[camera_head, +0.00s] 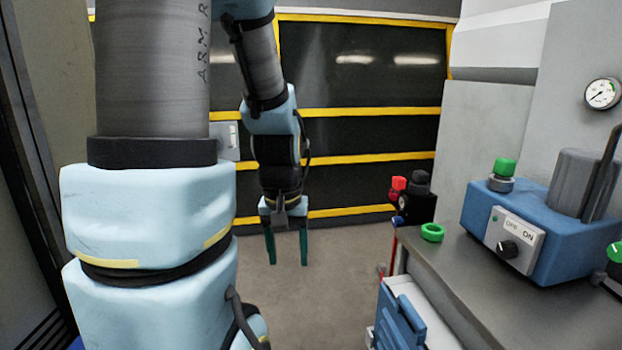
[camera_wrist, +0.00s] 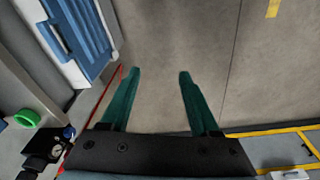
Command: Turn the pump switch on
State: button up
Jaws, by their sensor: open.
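The pump (camera_head: 548,232) is a blue box on the grey bench at the right of the head view. Its front has a pale switch plate (camera_head: 528,238) marked OFF and ON, with a black rotary knob (camera_head: 508,249). I cannot tell for sure which mark the knob points to. My gripper (camera_head: 287,262) hangs fingers down over open floor, left of the bench and well apart from the pump. In the wrist view, its two green fingers (camera_wrist: 160,75) are spread with nothing between them. The switch is not in the wrist view.
The bench (camera_head: 470,305) holds a green ring (camera_head: 432,232) and a black fitting with a red knob (camera_head: 412,195) at its left end. A blue-fronted unit (camera_head: 403,318) stands beside the bench. A pressure gauge (camera_head: 602,93) is above. The floor (camera_head: 325,270) below my gripper is clear.

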aim_at(507, 250)
jog(key=z, duration=0.95)
